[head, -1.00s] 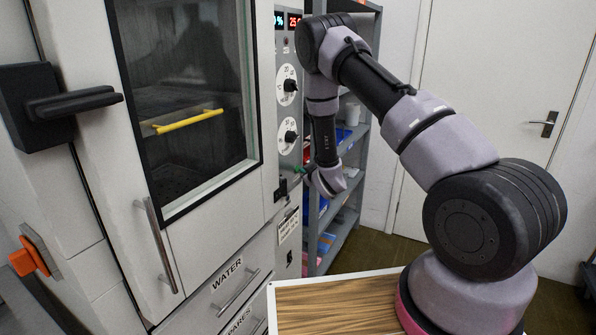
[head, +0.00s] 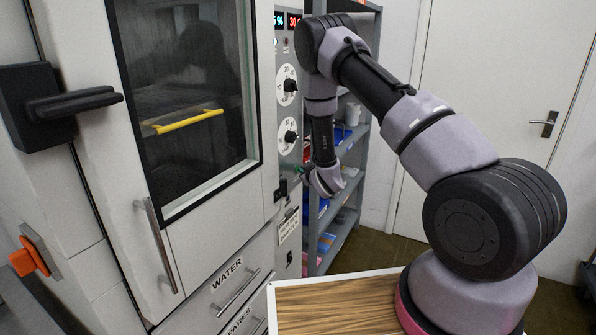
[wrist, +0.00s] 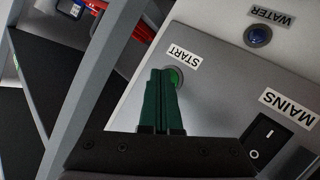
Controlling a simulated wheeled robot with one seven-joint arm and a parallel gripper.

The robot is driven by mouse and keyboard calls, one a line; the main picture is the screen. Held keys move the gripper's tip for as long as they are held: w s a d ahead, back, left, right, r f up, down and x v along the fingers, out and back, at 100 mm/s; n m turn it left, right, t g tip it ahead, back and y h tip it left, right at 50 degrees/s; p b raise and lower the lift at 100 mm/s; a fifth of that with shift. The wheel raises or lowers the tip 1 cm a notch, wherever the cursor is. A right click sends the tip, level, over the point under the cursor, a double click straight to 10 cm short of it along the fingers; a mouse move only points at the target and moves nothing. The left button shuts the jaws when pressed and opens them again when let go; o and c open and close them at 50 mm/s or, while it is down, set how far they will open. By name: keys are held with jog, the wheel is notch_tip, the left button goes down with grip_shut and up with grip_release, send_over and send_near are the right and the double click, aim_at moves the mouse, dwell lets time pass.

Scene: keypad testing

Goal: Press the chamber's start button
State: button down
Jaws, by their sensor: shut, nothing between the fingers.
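The green round start button (wrist: 177,76), beside a START label, is on the chamber's grey panel in the wrist view. My gripper (wrist: 164,72) has its green fingers shut together and empty. The fingertips are at the button and cover its left part; I cannot tell whether they press it. In the head view, my gripper (head: 301,174) is at the chamber's control panel (head: 286,112), below the two dials. The start button cannot be made out there. The test chamber (head: 210,200) has its windowed door shut.
A black MAINS rocker switch (wrist: 263,135) and a blue WATER lamp or button (wrist: 258,36) are close by on the panel. Grey shelving (head: 346,190) stands just right of the panel. A wood-topped surface (head: 335,300) is below my arm.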

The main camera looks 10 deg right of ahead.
jog(key=shift+d, duration=0.1)
jog(key=shift+s+d, duration=0.45)
jog(key=shift+d, duration=0.1)
jog(key=shift+s+d, duration=0.75)
jog(key=shift+d, duration=0.25)
jog(key=shift+s+d, duration=0.7)
jog(key=shift+d, duration=0.3)
jog(key=shift+r, duration=0.1)
